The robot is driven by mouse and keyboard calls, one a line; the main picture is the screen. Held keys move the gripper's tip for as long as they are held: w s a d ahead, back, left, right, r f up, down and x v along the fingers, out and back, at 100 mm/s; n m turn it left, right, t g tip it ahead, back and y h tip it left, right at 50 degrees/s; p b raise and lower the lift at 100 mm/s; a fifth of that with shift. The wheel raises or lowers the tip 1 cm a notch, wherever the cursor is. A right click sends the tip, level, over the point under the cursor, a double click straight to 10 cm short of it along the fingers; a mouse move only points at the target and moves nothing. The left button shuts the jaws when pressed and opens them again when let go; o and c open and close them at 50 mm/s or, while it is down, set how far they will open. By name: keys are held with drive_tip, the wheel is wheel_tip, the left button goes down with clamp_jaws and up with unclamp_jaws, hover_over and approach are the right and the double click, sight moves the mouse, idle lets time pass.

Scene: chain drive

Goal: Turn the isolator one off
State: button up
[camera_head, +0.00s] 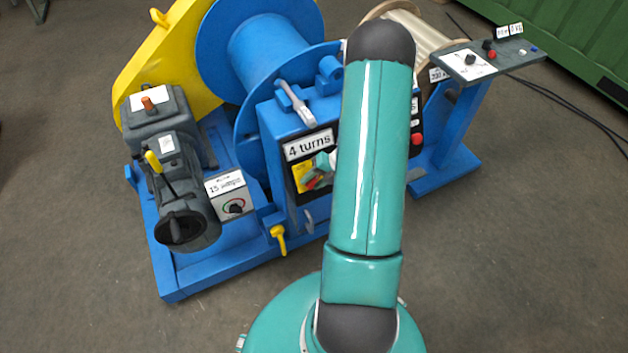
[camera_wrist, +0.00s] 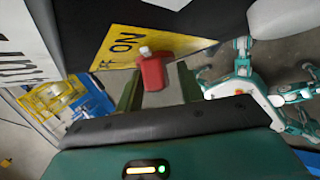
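The isolator has a red handle (camera_wrist: 153,73) on a yellow plate (camera_wrist: 118,50) marked ON, with a partly cut-off OFF beside it. In the wrist view the handle stands out from the plate between the two dark green fingers of my gripper (camera_wrist: 160,76). The fingers are apart, one on each side, with visible gaps to the handle. In the head view the yellow plate (camera_head: 300,174) sits on the dark panel below the "4 turns" label, and my arm hides much of that panel. I cannot tell exactly which mark the handle points to.
The blue frame carries a grey lever (camera_head: 296,103) above the panel, a "15 wraps" dial box (camera_head: 231,196) to the left and a yellow handle (camera_head: 278,238) low down. A control stand (camera_head: 468,62) with knobs is at right. The floor in front is clear.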

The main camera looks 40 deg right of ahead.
clamp_jaws()
drive_tip(key=n+g+h, duration=0.1)
drive_tip(key=n+h, duration=0.1)
drive_tip(key=shift+g+h, duration=0.3)
drive_tip(key=n+g+h, duration=0.1)
drive_tip(key=n+h, duration=0.2)
drive_tip(key=h, duration=0.1)
drive_tip(key=shift+g, duration=0.4)
drive_tip(key=n+h, duration=0.2)
drive_tip(key=h, duration=0.1)
drive_tip(key=shift+g+h, duration=0.3)
drive_tip(key=n+h, duration=0.2)
drive_tip(key=h, duration=0.1)
drive_tip(key=shift+d+h, duration=0.15)
drive_tip(key=shift+h, duration=0.15)
drive_tip(key=shift+n, duration=0.3)
